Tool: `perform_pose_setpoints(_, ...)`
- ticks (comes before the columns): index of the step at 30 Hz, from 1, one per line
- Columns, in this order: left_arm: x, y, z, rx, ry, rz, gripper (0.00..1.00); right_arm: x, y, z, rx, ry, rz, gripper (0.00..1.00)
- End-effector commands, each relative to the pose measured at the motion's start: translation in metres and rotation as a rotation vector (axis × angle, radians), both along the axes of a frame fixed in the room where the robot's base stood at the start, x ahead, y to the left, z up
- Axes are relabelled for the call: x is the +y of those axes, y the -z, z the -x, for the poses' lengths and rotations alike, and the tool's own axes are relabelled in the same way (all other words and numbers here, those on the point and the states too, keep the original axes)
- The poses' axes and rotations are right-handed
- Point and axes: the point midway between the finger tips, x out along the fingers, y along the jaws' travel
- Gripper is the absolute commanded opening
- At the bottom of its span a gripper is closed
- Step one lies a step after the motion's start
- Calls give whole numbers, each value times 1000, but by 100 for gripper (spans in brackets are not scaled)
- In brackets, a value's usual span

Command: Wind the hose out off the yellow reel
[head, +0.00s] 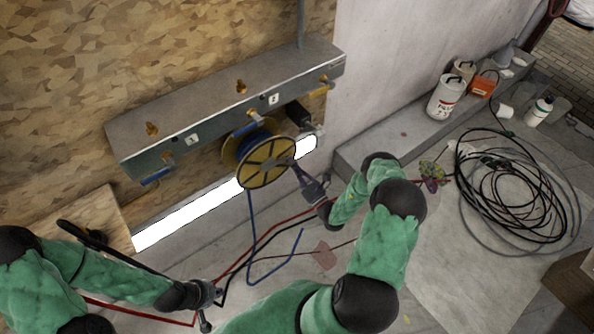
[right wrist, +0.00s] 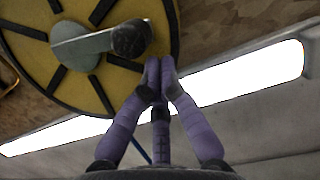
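The yellow reel (head: 267,176) hangs at the grey wall bracket, with blue hose (head: 229,153) wound behind its front disc. A blue hose length (head: 250,225) hangs from it to the floor and bends up to the right. In the right wrist view the yellow disc (right wrist: 35,65) carries a grey crank (right wrist: 85,47) with a dark knob (right wrist: 132,38). My right gripper (right wrist: 160,72) has its purple fingertips together just below the knob; contact is unclear. It also shows right of the reel in the head view (head: 297,168). My left gripper (head: 206,312) is low, away from the reel; its fingers are unclear.
The grey bracket (head: 218,105) has several brass taps. A bright light strip (head: 190,214) runs below it. Red and black cables cross the floor. A black cable coil (head: 510,195), a white canister (head: 446,97) and an orange box (head: 481,87) are at the right.

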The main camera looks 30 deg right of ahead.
Motion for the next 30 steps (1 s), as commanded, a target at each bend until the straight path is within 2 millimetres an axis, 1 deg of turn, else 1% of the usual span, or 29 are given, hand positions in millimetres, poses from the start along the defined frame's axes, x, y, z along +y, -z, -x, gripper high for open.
perform_pose_setpoints(3, 0, -3, 0, 0, 0, 0, 0, -2, -4, 0, -3, 0, 31, 0)
perform_pose_setpoints(22, 0, -12, 0, 0, 0, 0, 0, -8, -15, -1, -12, 0, 137, 0)
perform_pose_setpoints(26, 0, -17, 0, 0, 0, 0, 0, -11, -21, -1, -16, 1, 189, 0)
perform_pose_setpoints(30, 0, -25, 0, 0, 0, 0, 0, -14, -31, -1, -23, 0, 276, 0)
